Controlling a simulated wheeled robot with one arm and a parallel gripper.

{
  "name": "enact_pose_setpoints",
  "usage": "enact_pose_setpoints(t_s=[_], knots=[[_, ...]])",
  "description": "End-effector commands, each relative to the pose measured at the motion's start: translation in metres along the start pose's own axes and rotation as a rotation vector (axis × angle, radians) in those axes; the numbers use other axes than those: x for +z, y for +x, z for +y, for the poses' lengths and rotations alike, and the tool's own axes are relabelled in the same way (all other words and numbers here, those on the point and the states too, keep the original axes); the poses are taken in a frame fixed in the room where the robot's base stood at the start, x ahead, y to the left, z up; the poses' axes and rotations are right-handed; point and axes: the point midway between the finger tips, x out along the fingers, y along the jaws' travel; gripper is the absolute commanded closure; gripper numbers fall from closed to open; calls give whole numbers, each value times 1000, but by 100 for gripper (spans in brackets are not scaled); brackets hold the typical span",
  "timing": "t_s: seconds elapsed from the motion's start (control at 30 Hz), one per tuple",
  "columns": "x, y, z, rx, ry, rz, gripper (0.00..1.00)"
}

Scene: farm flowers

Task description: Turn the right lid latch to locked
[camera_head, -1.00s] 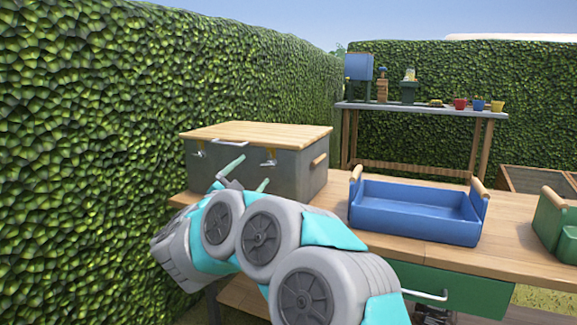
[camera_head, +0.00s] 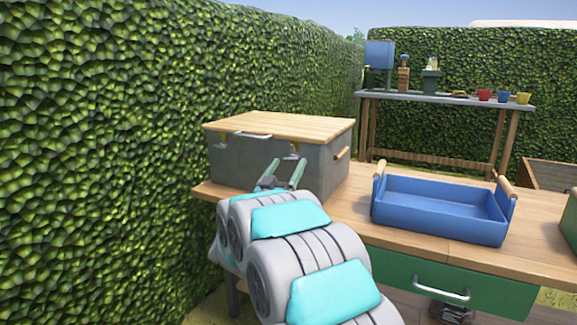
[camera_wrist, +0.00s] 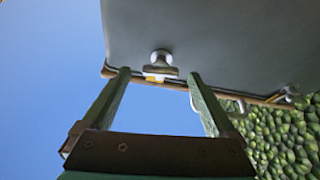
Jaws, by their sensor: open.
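A grey box (camera_head: 240,170) with a wooden lid (camera_head: 280,126) stands at the left end of the workbench. The right lid latch (camera_head: 291,153) is on its front, just under the lid; the left latch (camera_head: 222,143) is further left. My gripper (camera_head: 286,171) is open in front of the right latch. In the wrist view the picture is turned over, and the silver right latch (camera_wrist: 160,66), with a yellow part, shows between and beyond the open fingertips of my gripper (camera_wrist: 160,78). I see no contact. I cannot tell whether the latch is locked.
A lid handle (camera_head: 252,135) lies between the latches. A blue tray (camera_head: 440,215) with wooden grips stands right of the box on the workbench (camera_head: 355,215). A green drawer (camera_head: 450,292) is below. A hedge (camera_head: 100,150) is close on the left.

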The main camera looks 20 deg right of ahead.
Motion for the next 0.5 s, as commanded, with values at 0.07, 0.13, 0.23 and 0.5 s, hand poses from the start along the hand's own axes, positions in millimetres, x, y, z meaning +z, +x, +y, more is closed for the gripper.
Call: enact_pose_setpoints(t_s=[0.07,0.13,0.23,0.5], knots=[[1,6,0,-1,0,-1,7],[1,8,-1,-3,-1,-2,7],[1,9,-1,-4,-1,-2,7],[1,9,-1,-3,0,-2,20]])
